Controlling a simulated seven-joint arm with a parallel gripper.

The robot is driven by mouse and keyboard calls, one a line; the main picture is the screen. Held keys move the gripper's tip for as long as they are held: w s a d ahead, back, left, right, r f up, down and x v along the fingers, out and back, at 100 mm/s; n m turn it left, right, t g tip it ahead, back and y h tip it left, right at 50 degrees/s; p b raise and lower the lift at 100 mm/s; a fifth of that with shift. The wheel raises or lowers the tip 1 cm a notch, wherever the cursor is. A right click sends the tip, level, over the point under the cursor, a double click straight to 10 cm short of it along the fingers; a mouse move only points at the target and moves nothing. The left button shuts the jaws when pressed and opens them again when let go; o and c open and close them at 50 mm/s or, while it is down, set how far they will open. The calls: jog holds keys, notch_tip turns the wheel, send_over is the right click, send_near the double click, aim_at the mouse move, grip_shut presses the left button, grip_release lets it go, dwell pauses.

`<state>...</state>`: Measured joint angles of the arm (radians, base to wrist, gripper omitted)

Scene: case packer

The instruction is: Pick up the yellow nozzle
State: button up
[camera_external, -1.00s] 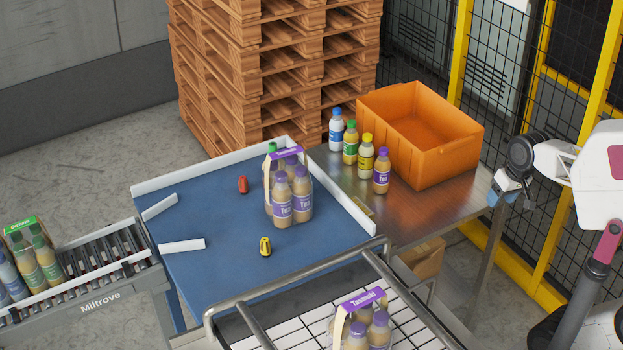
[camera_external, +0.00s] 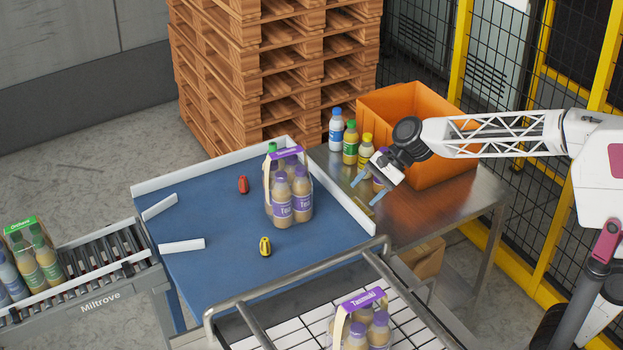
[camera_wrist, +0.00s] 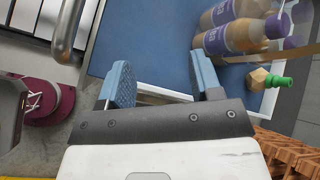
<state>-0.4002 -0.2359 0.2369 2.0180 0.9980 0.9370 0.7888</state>
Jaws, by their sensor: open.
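The yellow nozzle (camera_external: 265,246) lies on the blue table surface (camera_external: 215,270), in front of and a little left of the pack of tea bottles (camera_external: 288,200). A red nozzle (camera_external: 243,185) lies farther back on the same surface. My gripper (camera_external: 367,190) is open and empty, above the metal table near the purple-capped bottle, to the right of the blue surface and apart from the yellow nozzle. In the wrist view its two blue fingers (camera_wrist: 163,85) are spread apart with nothing between them. The yellow nozzle cannot be made out in the wrist view.
The tea pack and the white right-hand rail (camera_external: 343,200) stand between my gripper and the blue surface's middle. Several bottles (camera_external: 350,143) and an orange crate (camera_external: 385,105) stand on the metal table. A metal tube frame (camera_external: 300,285) runs along the front. White guides (camera_external: 181,245) lie left.

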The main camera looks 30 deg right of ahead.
aim_at(266, 238)
jog(key=w+a+f+m+y, duration=0.1)
jog(key=w+a+f+m, duration=0.1)
jog(key=a, duration=0.5)
jog(key=w+a+f+m+y, duration=0.1)
jog(key=a+f+m, duration=0.2)
jog(key=a, duration=0.4)
jog(key=w+a+f+m+y, duration=0.1)
jog(key=w+a+f+m, duration=0.1)
jog(key=a, duration=0.5)
jog(key=shift+w+a+f+g+y, duration=0.15)
jog(key=shift+w+f+g+y, duration=0.05)
jog(key=shift+w+g+y, duration=0.15)
jog(key=shift+f, duration=0.45)
jog(key=shift+x, duration=1.25)
jog(key=shift+a, duration=0.1)
jog(key=shift+x, duration=2.55)
